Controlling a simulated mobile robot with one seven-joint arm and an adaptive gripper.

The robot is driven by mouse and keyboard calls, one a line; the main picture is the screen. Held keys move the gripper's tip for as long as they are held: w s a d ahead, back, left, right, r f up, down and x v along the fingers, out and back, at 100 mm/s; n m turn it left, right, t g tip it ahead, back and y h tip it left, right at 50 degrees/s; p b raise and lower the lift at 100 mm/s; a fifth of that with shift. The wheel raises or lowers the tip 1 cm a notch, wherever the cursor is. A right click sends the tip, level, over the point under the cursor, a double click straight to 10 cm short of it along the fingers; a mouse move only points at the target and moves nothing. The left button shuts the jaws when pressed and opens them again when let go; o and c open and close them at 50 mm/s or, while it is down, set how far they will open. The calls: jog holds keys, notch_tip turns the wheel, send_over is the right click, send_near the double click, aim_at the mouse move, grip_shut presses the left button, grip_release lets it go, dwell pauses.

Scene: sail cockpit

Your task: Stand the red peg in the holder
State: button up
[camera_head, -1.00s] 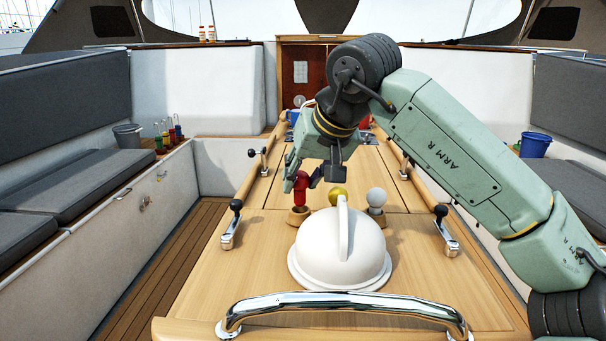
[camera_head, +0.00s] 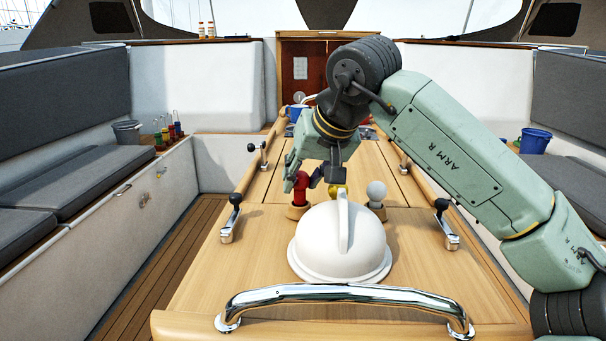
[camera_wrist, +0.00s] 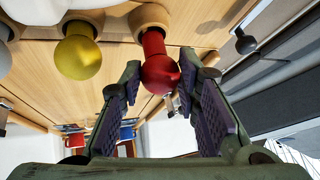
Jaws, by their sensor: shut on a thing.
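The red peg (camera_head: 301,190) has a round head and a narrower neck. It stands about upright at the left wooden holder (camera_head: 297,212) on the table. In the wrist view, which is turned over, the red peg (camera_wrist: 157,68) has its far end at the mouth of the round wooden holder (camera_wrist: 149,17). I cannot tell how deep it sits. My gripper (camera_head: 316,178) comes down from above. In the wrist view my gripper (camera_wrist: 157,85) is shut on the peg's round head, with one finger on each side.
A yellow knob (camera_wrist: 78,55) and a white knob (camera_head: 377,191) stand in wooden cups to the right in the head view. A white dome (camera_head: 340,250) stands in front, close to the holders. A chrome rail (camera_head: 345,292) crosses the near edge. Chrome levers (camera_head: 230,222) stand at the sides.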

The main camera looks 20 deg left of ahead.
jog(key=shift+f, duration=0.75)
dwell(1.7)
jog(key=o, duration=1.2)
jog(key=shift+o, duration=0.3)
jog(key=o, duration=0.5)
jog(key=shift+c, duration=0.2)
jog(key=shift+r, duration=0.1)
jog(key=shift+r+p, duration=2.95)
jog(key=shift+r, duration=0.45)
